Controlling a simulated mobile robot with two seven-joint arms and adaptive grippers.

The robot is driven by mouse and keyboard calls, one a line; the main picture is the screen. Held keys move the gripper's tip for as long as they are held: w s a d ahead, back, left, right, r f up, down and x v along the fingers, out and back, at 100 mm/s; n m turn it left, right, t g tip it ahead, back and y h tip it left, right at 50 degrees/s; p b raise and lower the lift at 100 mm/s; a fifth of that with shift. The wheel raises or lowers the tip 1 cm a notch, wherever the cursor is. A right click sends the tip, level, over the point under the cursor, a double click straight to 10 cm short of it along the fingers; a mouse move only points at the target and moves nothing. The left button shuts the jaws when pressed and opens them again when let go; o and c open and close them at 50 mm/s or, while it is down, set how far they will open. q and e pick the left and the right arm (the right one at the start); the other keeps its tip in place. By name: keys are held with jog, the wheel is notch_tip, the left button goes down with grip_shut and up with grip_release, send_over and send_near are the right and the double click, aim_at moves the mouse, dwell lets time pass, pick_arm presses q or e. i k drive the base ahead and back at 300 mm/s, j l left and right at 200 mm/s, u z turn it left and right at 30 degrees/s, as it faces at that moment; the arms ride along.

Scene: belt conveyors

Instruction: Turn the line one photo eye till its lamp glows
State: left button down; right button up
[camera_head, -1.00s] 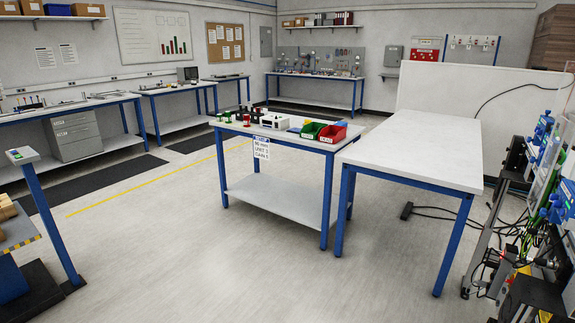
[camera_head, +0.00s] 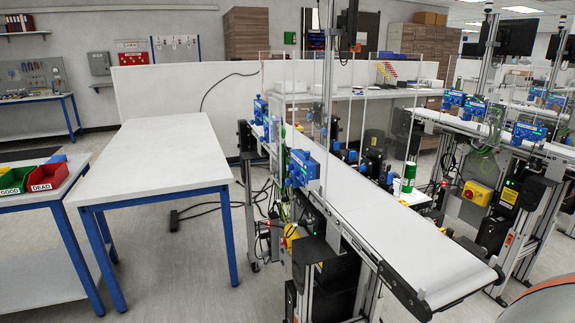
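A belt conveyor (camera_head: 405,245) with a pale belt runs from the middle back to the right front. Blue devices are mounted along its left side, one nearer (camera_head: 302,168) and one farther back (camera_head: 260,110). Black fittings with blue parts (camera_head: 378,165) stand along its far side. I cannot tell which part is the line one photo eye, and no lamp on it can be made out. Neither of my grippers is in view.
A second conveyor line (camera_head: 466,122) with blue devices stands at the right. A white table (camera_head: 155,155) with blue legs is left of the near conveyor. Red (camera_head: 47,176) and green bins sit at the left edge. Cables lie on the floor between.

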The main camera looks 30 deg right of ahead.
aim_at(386, 180)
jog(key=i+j+z, duration=0.1)
jog(key=z, duration=0.3)
jog(key=i+j+z, duration=0.2)
jog(key=z, duration=0.2)
jog(key=i+j+z, duration=0.25)
jog(key=z, duration=0.15)
jog(key=i+j+z, duration=0.25)
jog(key=j+z, duration=0.5)
jog(key=i+j, duration=0.05)
jog(key=j, duration=0.05)
